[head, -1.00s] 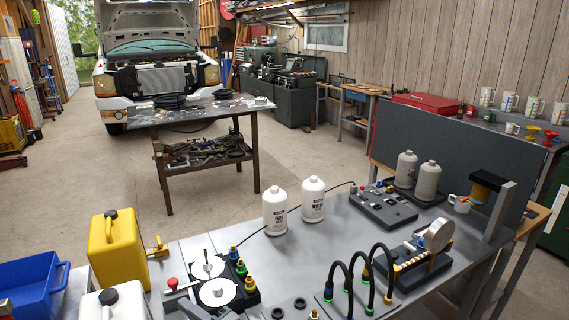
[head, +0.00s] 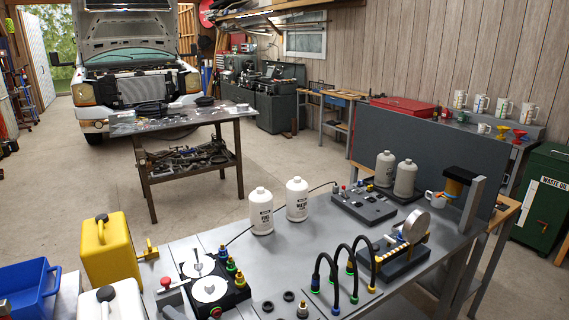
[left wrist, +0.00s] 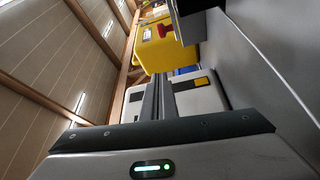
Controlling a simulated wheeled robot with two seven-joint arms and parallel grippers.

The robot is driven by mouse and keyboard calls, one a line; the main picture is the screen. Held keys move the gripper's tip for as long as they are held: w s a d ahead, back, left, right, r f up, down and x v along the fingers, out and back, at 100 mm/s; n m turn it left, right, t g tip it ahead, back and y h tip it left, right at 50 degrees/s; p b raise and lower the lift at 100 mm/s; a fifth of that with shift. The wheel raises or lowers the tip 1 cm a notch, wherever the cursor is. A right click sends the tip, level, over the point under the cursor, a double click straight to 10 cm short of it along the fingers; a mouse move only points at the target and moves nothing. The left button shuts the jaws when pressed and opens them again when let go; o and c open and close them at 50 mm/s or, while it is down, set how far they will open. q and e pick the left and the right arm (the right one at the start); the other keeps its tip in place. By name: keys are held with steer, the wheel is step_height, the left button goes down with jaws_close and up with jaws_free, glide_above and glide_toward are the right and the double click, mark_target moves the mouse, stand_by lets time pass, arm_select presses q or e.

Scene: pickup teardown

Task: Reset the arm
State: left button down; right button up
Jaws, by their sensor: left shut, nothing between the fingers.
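My left gripper (left wrist: 157,97) shows in the left wrist view as two dark fingers pressed together, with nothing between them. A yellow jug (left wrist: 165,50) and white containers (left wrist: 200,102) show beyond and beside the fingers. I cannot tell how near they are. In the head view the left gripper is not clearly visible; a small dark and red part shows at the lower left edge, and I cannot tell what it is. My right gripper is in neither view.
The metal workbench (head: 300,262) carries two white bottles (head: 261,210), black hoses (head: 337,275) and a valve block (head: 212,285). The yellow jug (head: 110,248) and blue bin (head: 28,288) stand at left. A cart (head: 147,190), a truck (head: 92,125) and a green waste-oil cabinet (head: 540,200) stand beyond.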

arm_select(q)
steer(key=d+r+m+t+h, duration=0.6)
steer(key=d+m+t+h, duration=0.3)
steer(key=m+t+h, duration=0.4)
steer(key=s+d+f+m+g+h, duration=0.9)
steer(key=s+f+m+h, duration=0.1)
steer(key=m, duration=0.4)
steer(key=s+a+f+m+g+y, duration=0.1)
steer(key=s+a+f+g+y, duration=0.15)
steer(key=s+f, duration=0.3)
steer(key=s+a+f+m+g+y, duration=0.1)
steer(key=s+a+f+m+g, duration=0.1)
steer(key=s+a+f+g, duration=0.25)
steer(key=s+a+f+g+y, duration=0.2)
steer(key=s+a, duration=0.2)
steer(key=s, duration=0.3)
steer(key=s+a+f+g+y, duration=0.1)
steer(key=s+a+g, duration=0.15)
steer(key=s, duration=0.55)
step_height(320, 180, down, 31)
steer(key=s+g+b, duration=0.1)
steer(key=b, duration=0.2)
steer(key=s+a+f+b, duration=0.1)
steer(key=s+a+f, duration=0.1)
steer(key=s+f, duration=0.7)
steer(key=s+a+f+g, duration=0.1)
steer(key=s+f, duration=0.8)
steer(key=f, duration=0.1)
steer(key=shift+a+f+b, duration=0.3)
steer(key=shift+a+b, duration=0.05)
